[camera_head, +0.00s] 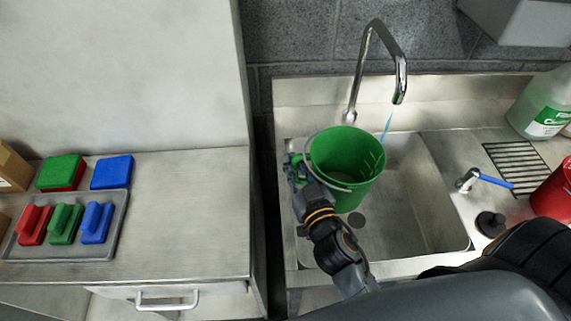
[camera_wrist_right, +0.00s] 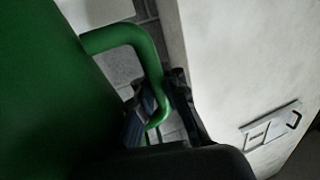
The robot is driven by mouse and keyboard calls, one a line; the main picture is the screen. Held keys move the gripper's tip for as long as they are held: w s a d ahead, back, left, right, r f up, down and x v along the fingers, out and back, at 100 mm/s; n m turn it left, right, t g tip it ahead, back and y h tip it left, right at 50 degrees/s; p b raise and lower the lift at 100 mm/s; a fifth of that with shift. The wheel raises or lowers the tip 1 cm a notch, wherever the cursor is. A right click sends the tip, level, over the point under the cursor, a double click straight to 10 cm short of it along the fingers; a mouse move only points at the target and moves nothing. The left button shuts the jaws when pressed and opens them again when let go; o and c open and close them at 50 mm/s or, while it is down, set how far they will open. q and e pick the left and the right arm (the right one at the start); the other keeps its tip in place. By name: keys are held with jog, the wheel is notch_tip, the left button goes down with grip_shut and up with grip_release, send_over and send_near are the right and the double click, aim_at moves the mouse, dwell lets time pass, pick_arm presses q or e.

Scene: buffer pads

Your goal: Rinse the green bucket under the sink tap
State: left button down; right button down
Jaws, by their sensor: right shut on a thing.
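The green bucket (camera_head: 345,170) hangs over the sink basin (camera_head: 425,200), its mouth facing up and a grey wire bail across its front. My right gripper (camera_head: 300,172) is at the bucket's left side. In the right wrist view my right gripper (camera_wrist_right: 160,108) is shut on a green loop handle (camera_wrist_right: 150,62) of the bucket (camera_wrist_right: 45,90). The chrome tap (camera_head: 372,55) arches above and behind the bucket. A thin blue stream (camera_head: 387,127) drops from its spout near the bucket's back right rim; I cannot tell whether it enters. My left gripper is out of view.
A tap lever with a blue handle (camera_head: 485,178), a black stopper (camera_head: 490,223), a drain grate (camera_head: 513,165), a green-labelled jug (camera_head: 542,105) and a red container (camera_head: 555,192) are at right. The left counter (camera_head: 190,215) holds a grey tray (camera_head: 70,247) with coloured brushes and pads behind.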

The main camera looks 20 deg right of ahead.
aim_at(335, 144)
jog(key=w+d, duration=0.1)
jog(key=d, duration=0.2)
jog(key=w+d+p, duration=0.1)
jog(key=d, duration=0.2)
jog(key=w+d+p, duration=0.1)
jog(key=d, duration=0.2)
jog(key=shift+w+d, duration=0.15)
jog(key=shift+d, duration=0.15)
jog(key=shift+w+d+p, duration=0.3)
jog(key=shift+d, duration=0.65)
jog(key=s+a+b, duration=0.1)
jog(key=s+a, duration=0.3)
jog(key=a, duration=0.9)
jog(key=shift+b, duration=0.3)
jog(key=shift+s, duration=0.1)
